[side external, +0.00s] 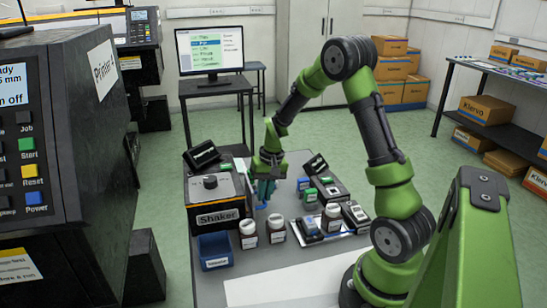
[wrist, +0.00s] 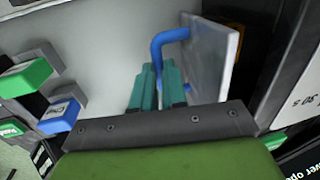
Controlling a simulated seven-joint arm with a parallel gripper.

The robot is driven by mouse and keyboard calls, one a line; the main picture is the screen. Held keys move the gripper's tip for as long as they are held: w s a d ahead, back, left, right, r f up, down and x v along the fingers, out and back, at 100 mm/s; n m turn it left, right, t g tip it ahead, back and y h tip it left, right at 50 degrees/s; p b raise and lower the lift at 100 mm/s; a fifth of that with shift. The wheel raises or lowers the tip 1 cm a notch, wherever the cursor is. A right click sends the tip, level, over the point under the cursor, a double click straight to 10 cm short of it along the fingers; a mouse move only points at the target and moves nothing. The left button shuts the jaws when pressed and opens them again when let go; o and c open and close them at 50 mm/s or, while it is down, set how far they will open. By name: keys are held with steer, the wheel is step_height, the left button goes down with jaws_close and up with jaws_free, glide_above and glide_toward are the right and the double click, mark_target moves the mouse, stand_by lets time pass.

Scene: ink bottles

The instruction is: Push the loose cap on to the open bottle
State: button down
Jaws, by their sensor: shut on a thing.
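My gripper (side external: 264,196) is low over the table, just right of the box labelled Shaker. In the wrist view, its teal fingers (wrist: 158,88) are shut on a blue bent handle (wrist: 172,36), which is fixed to an upright grey metal plate (wrist: 213,55). I cannot make out a loose cap in either view.
The Shaker box (side external: 217,198) stands left of my gripper, with a blue bin (side external: 215,251) in front of it. Several small devices with green and blue parts (side external: 324,188) stand to the right. A white sheet (side external: 285,288) covers the front of the table.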

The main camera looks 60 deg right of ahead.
steer(key=s+d, duration=0.5)
steer(key=shift+s+d, duration=0.15)
steer(key=shift+d, duration=0.1)
steer(key=c, duration=1.2)
jaws_free()
steer(key=shift+a, duration=0.1)
steer(key=shift+o, duration=0.2)
steer(key=shift+r, duration=0.1)
step_height(320, 180, up, 16)
steer(key=s+d, duration=0.2)
steer(key=shift+r, duration=0.25)
steer(key=shift+d, duration=0.1)
